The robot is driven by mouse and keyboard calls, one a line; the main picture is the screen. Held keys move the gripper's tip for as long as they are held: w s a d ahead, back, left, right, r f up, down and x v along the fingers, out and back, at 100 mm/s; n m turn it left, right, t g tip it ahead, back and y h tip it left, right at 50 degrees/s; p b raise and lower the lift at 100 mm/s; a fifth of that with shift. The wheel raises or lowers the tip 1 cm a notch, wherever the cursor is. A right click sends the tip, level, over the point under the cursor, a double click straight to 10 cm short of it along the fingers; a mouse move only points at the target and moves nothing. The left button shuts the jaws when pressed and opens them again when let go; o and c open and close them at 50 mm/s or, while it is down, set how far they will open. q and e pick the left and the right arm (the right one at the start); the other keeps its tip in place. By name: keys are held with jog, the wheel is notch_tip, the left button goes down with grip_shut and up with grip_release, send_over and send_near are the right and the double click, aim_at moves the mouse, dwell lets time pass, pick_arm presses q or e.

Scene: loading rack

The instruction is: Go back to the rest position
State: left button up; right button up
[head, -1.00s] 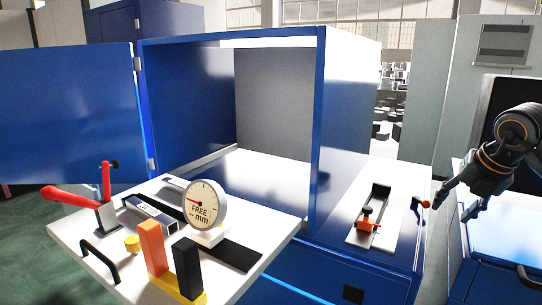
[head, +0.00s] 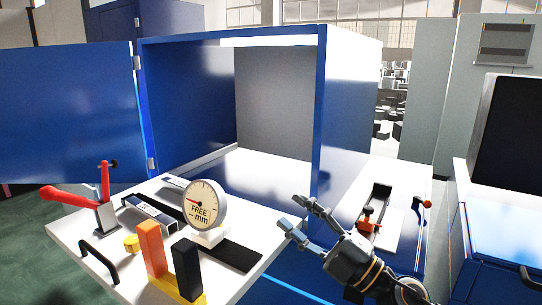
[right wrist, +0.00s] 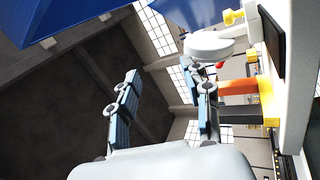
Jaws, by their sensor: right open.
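My right gripper (head: 292,218) is open and empty in the head view, in front of the blue cabinet's lower right edge. Its arm comes in from the bottom right. It is to the right of the white fixture tray (head: 232,288) and left of the side shelf. In the right wrist view its two fingers (right wrist: 165,92) stand apart with nothing between them. My left gripper is in neither view.
The blue cabinet (head: 318,120) stands open, its door (head: 65,110) swung left. The tray bears a dial gauge (head: 205,205), a red-handled clamp (head: 70,197), an orange block (head: 151,248) and a black block (head: 187,268). A red-orange clamp (head: 368,222) sits on the side shelf.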

jog(key=s+d+f+m+t+h, duration=0.1)
jog(key=s+d+f+m+h, duration=0.1)
jog(key=d+f+m+h, duration=0.75)
jog(key=s+d+f+m+t+h, duration=0.1)
jog(key=s+d+f+m+h, duration=0.1)
jog(key=d+f+m+h, duration=0.7)
jog(key=s+a+f+m+g, duration=0.1)
jog(key=s+f+m+g, duration=0.2)
jog(key=s+f+g, duration=0.6)
jog(key=s+a+f+m+g, duration=0.2)
jog(key=s+f+m+g, duration=0.1)
jog(key=s+f, duration=1.1)
notch_tip(320, 180, down, 23)
jog(key=s+g, duration=0.1)
jog(key=s, duration=0.2)
jog(key=s+d+f+g, duration=0.1)
jog(key=s+d+f, duration=0.2)
jog(key=s+f, duration=1.4)
